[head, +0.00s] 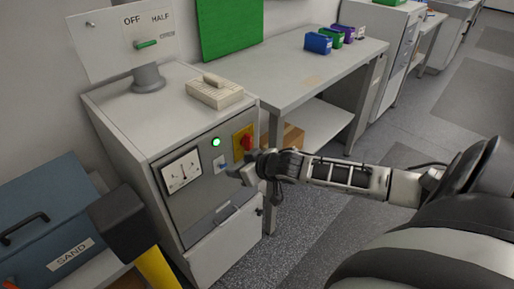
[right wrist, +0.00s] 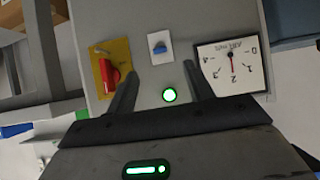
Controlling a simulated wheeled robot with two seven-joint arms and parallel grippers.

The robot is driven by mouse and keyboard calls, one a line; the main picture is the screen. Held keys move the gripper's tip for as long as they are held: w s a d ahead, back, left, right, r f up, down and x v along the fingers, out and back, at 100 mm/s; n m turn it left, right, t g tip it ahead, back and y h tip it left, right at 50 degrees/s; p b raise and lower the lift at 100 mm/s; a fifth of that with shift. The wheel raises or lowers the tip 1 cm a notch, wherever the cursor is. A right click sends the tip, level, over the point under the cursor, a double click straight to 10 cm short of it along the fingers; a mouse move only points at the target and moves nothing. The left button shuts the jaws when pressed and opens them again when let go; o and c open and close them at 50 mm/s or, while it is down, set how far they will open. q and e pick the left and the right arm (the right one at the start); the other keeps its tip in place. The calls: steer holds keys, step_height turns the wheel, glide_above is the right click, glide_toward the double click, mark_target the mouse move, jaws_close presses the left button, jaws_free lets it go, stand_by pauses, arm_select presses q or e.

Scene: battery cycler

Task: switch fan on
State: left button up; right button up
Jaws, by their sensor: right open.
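The grey cabinet (head: 120,110) has a front panel with an air-speed gauge (head: 182,170), a lit green lamp (head: 216,142), a small blue switch on a white plate (head: 220,161) and a red knob on a yellow plate (head: 245,141). My right gripper (head: 238,174) is in front of the panel, close to the blue switch. In the right wrist view the open jaws (right wrist: 161,88) are empty. The blue switch (right wrist: 159,47) lies ahead between the fingertips, with the lit lamp (right wrist: 169,96) nearer. I cannot tell whether the fingers touch the panel. My left gripper is not in view.
A sign with a green lever (head: 147,44), marked OFF and HALF, stands on the cabinet top beside a beige box (head: 215,92). A blue SAND box (head: 50,220) and dark block (head: 122,223) stand left. A bench (head: 290,75) stands right.

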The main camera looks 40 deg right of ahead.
steer(key=v, duration=0.7)
steer(key=shift+r, duration=0.15)
steer(key=shift+s, duration=0.15)
steer(key=s+a+f+n+y, duration=0.1)
steer(key=s+a+f, duration=0.6)
steer(key=a, duration=0.3)
steer(key=s+a+f+g, duration=0.1)
steer(key=s+a+f, duration=0.5)
steer(key=a, duration=0.4)
steer(key=shift+s+f+n+y, duration=0.35)
steer(key=shift+f+n+y, duration=0.05)
